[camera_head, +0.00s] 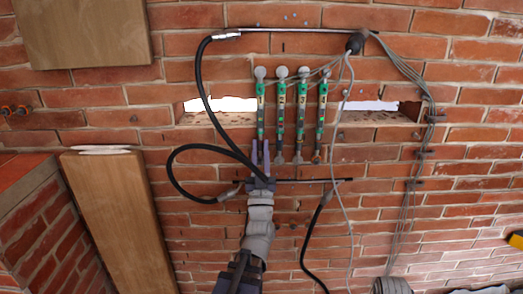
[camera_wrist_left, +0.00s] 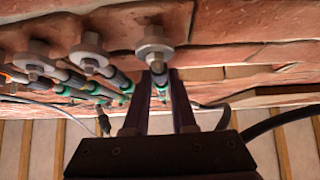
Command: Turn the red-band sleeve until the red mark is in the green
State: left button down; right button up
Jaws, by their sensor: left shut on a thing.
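Several upright green rod gauges hang side by side on the brick wall: the leftmost gauge (camera_head: 261,105), a second (camera_head: 281,105), a third (camera_head: 301,105) and the rightmost (camera_head: 321,105). My left gripper (camera_head: 260,150) is at the lower end of the leftmost gauge, one finger on each side. The left wrist view shows the fingers (camera_wrist_left: 163,85) closed around this gauge, below a grey round fitting (camera_wrist_left: 154,45). I cannot make out the red band, the red mark or the green zone. My right gripper is not seen.
Black hoses (camera_head: 200,85) loop closely left of the gauges and around my left wrist. A thin dark bar (camera_head: 315,180) runs just below. Grey cables (camera_head: 405,150) hang at the right. A wooden board (camera_head: 118,220) leans at the left. Slots open the wall on both sides.

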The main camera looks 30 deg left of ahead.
pick_arm(q)
jog(key=shift+s+a+m+t+h, duration=0.1)
jog(key=shift+m+t+h, duration=0.35)
jog(key=shift+h, duration=0.5)
jog(key=shift+a+m+t+h, duration=0.1)
jog(key=shift+m+t+h, duration=0.35)
jog(key=shift+h, duration=0.5)
jog(key=shift+d, duration=0.1)
jog(key=c, duration=1)
grip_release()
jog(key=shift+f, duration=0.1)
